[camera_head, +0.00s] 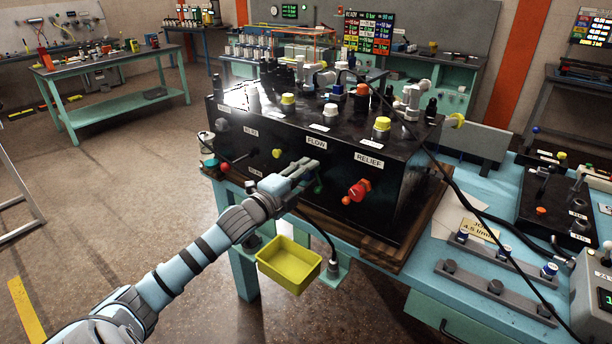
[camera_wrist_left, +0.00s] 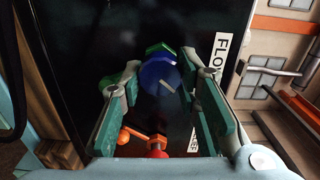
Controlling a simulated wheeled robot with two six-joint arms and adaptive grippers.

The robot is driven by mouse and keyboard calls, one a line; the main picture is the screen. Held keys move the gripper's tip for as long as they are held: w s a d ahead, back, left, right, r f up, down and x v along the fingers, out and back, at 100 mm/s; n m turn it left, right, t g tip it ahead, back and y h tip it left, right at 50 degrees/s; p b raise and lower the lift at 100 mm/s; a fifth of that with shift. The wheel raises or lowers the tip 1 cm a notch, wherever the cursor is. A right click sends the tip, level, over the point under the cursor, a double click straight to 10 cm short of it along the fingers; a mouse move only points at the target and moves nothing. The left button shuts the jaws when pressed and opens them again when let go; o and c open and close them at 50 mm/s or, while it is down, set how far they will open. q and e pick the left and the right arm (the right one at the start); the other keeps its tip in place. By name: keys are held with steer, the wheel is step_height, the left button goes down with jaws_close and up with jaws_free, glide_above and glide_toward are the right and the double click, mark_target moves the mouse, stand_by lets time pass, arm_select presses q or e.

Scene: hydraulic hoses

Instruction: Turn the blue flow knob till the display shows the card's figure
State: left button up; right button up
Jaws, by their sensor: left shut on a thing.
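The blue flow knob (camera_wrist_left: 158,74) shows in the left wrist view, with a pale pointer line on its face and a green part behind it. My left gripper (camera_head: 306,170) is at the front of the black hydraulic block (camera_head: 290,160), below the FLOW label (camera_head: 316,143). Its fingers are shut on the blue knob, one on each side. In the head view the gripper hides the knob. The card (camera_head: 474,229) lies on the blue bench and seems to read 4.5 l/min. A display (camera_head: 605,299) is cut off at the right edge; its figure is unreadable. My right gripper is not in view.
A red relief knob (camera_head: 358,190) sits on the block's front, right of my gripper. A yellow bin (camera_head: 289,264) hangs below the front edge. A black hose (camera_head: 455,190) runs over the block and bench. Small valve bars (camera_head: 497,284) lie at the right.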

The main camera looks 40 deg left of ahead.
arm_select(q)
steer(key=shift+f+m, duration=0.15)
steer(key=shift+m, duration=0.15)
steer(key=o, duration=1.2)
